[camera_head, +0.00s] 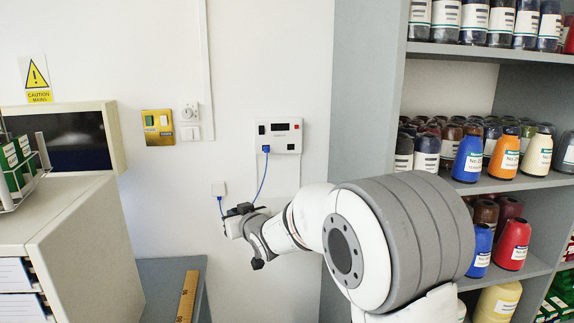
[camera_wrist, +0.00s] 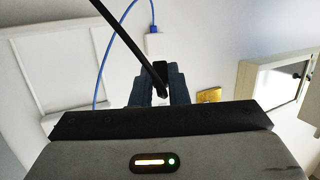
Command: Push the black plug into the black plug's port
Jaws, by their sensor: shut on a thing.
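My gripper (camera_head: 236,212) is low in front of the wall, below and left of the white socket box (camera_head: 279,135). In the wrist view my gripper (camera_wrist: 160,88) is shut on the black plug (camera_wrist: 161,93), a small dark piece between the fingers. A black cable (camera_wrist: 125,38) runs up and left from it. The plug is apart from the box. The box has dark openings on its front; which is the black plug's port I cannot tell. A blue plug (camera_head: 266,148) sits at its lower left.
A blue cable (camera_head: 262,180) hangs from the blue plug to a small white wall box (camera_head: 219,189) near my gripper. A yellow switch plate (camera_head: 158,127) is further left. Shelves of bottles (camera_head: 470,153) stand right; a grey cabinet (camera_head: 75,245) stands left. Bare wall surrounds the box.

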